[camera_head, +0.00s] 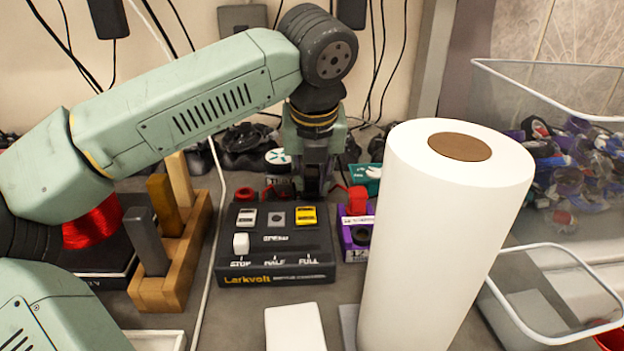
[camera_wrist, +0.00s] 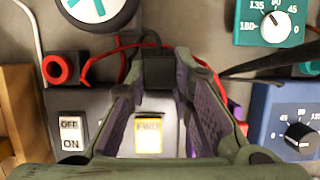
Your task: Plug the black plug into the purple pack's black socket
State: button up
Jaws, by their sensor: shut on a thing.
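My gripper (camera_head: 312,190) is behind the black Larkvolt control box, pointing down. In the wrist view its fingers (camera_wrist: 158,80) are closed on the black plug (camera_wrist: 158,72), a small dark block with red cable beside it. In the head view the plug cannot be told from the dark fingertips. The purple pack (camera_head: 354,254) stands right of the control box, partly hidden by the white roll. A red block (camera_head: 357,200) is at its top, and a dark round opening (camera_head: 362,236), perhaps the black socket, shows below. The plug is left of the pack and apart from it.
The Larkvolt box (camera_head: 275,256) has switches and a slider. A tall white roll (camera_head: 440,240) stands close to the pack's right. A wooden rack (camera_head: 172,265) is at left. Teal (camera_wrist: 270,22) and blue (camera_wrist: 290,125) dial boxes show in the wrist view, with a red ring (camera_wrist: 60,69).

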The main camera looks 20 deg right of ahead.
aim_at(311, 169)
grip_shut()
jog(key=shift+r+p, duration=0.65)
jog(key=shift+r, duration=0.55)
dwell(0.3)
jog(key=shift+r+p, duration=0.95)
jog(key=shift+r, duration=0.75)
jog(key=shift+o, duration=1)
grip_release()
grip_shut()
